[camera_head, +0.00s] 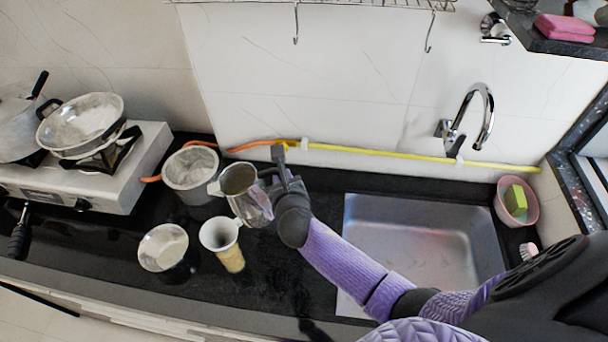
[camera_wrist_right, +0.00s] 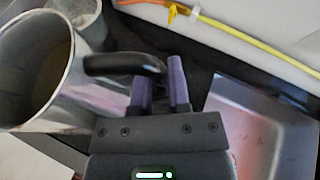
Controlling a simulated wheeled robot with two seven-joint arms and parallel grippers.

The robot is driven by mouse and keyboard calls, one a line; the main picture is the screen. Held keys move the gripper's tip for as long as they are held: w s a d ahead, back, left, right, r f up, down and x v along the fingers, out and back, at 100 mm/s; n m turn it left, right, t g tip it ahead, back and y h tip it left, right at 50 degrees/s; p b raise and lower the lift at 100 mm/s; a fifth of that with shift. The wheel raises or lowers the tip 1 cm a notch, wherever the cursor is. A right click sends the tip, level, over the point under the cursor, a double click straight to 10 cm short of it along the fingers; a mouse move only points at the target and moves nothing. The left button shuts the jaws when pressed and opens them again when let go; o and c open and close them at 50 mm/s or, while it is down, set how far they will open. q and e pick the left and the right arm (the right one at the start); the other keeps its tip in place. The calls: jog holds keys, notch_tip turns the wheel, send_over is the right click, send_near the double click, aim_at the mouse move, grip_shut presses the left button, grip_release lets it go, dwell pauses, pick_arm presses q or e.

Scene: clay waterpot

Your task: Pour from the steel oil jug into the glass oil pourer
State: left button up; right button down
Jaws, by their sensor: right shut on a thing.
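The steel oil jug (camera_head: 257,205) is held in the air left of the sink, behind the glass oil pourer. Its mouth leans left in the head view. In the right wrist view the jug (camera_wrist_right: 75,95) shows its open mouth with a dull brownish inside. My right gripper (camera_head: 276,182) is shut on the jug's black handle, and its purple fingers show in the right wrist view (camera_wrist_right: 158,88). The glass oil pourer (camera_head: 231,260) stands upright on the black counter with a wide pale top and yellowish lower body. No stream shows between them. My left gripper is out of view.
A metal pot (camera_head: 190,172) stands behind the jug and a bowl-like pot (camera_head: 163,248) left of the pourer. The stove (camera_head: 140,165) with pans is at left. The sink (camera_head: 425,245) and a pink bowl (camera_head: 516,202) are at right. A yellow-orange hose (camera_head: 380,152) runs along the wall.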

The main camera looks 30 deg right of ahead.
jog(key=shift+s+a+r, duration=0.1)
jog(key=shift+a+r, duration=0.05)
jog(key=shift+a, duration=0.15)
jog(key=shift+d, duration=0.1)
jog(key=shift+m+y, duration=0.3)
jog(key=shift+m, duration=0.2)
notch_tip(320, 180, up, 4)
jog(key=p, duration=0.5)
jog(key=shift+d+r, duration=0.1)
jog(key=shift+d, duration=0.05)
jog(key=shift+r+p, duration=0.45)
jog(key=shift+p, duration=0.05)
jog(key=shift+f, duration=0.1)
